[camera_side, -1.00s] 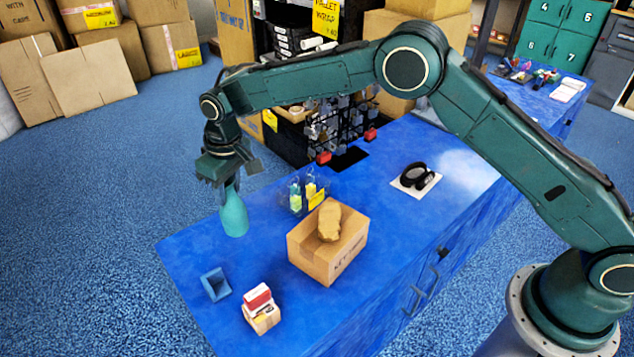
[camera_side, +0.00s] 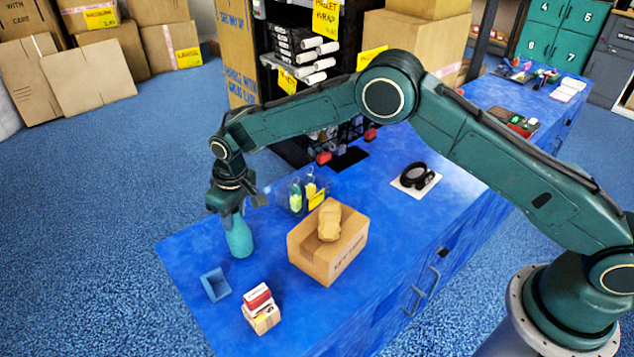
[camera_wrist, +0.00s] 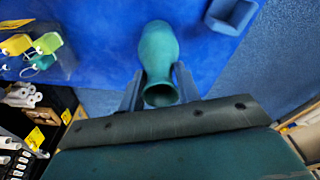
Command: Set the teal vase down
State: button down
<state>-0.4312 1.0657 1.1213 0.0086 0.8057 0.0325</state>
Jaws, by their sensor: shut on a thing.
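The teal vase (camera_side: 239,238) is upright at the left part of the blue bench, its neck between the fingers of my gripper (camera_side: 232,212). My gripper is shut on the vase's neck from above. In the wrist view the vase (camera_wrist: 158,58) stands between the two fingers (camera_wrist: 158,88), with its open mouth towards the camera. I cannot tell whether the vase's base touches the bench top.
On the blue bench (camera_side: 200,260), a carton (camera_side: 318,262) with a brown lump on it stands right of the vase. A blue open holder (camera_side: 215,284) and small stacked boxes (camera_side: 260,308) are in front.

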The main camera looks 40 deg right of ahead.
jog(key=shift+f, duration=0.15)
jog(key=c, duration=1)
grip_release()
notch_tip(320, 180, up, 12)
jog(key=s, duration=0.1)
jog(key=shift+s+d, duration=0.35)
